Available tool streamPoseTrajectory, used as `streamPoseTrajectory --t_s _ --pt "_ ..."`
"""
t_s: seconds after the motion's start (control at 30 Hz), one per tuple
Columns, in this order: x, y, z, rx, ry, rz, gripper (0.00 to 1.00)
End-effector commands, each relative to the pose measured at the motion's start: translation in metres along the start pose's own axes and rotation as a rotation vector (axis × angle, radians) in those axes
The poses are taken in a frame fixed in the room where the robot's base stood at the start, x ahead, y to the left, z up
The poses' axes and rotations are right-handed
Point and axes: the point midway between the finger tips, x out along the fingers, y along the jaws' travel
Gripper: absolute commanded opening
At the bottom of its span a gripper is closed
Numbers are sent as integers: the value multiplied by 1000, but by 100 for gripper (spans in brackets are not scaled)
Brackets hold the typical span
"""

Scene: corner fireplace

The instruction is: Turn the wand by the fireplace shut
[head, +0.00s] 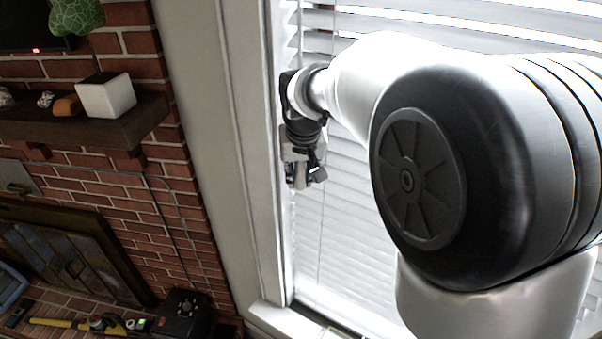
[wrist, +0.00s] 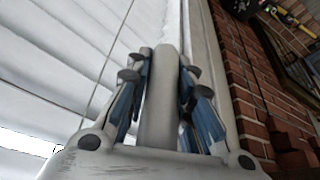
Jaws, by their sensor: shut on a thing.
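My gripper (head: 306,174) is in front of the window's left side, close to the white frame, in the head view. In the wrist view my gripper (wrist: 158,72) has its blue-padded fingers on both sides of a pale grey rod, the wand (wrist: 158,105). The fingers are shut on the wand. In the head view I cannot make out the wand apart from the gripper. The white blind (head: 345,215) hangs behind it; its slats look tilted, with bright gaps near the top. The wrist view also shows the blind (wrist: 60,60), with a bright gap at lower left.
A thin cord (wrist: 108,65) hangs left of the fingers. The window frame (head: 248,150) and brick wall (head: 180,215) stand to the left. A mantel shelf (head: 120,125) holds a white cube (head: 106,96). A black box (head: 183,313) and yellow tool (head: 60,323) lie on the hearth.

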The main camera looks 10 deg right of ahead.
Motion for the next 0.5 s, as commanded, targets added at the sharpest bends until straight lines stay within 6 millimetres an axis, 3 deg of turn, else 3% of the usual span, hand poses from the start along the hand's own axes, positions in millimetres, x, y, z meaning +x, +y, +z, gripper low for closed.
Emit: streamPoseTrajectory --t_s 0.5 --pt "0 -5 1 -444 2 -186 0"
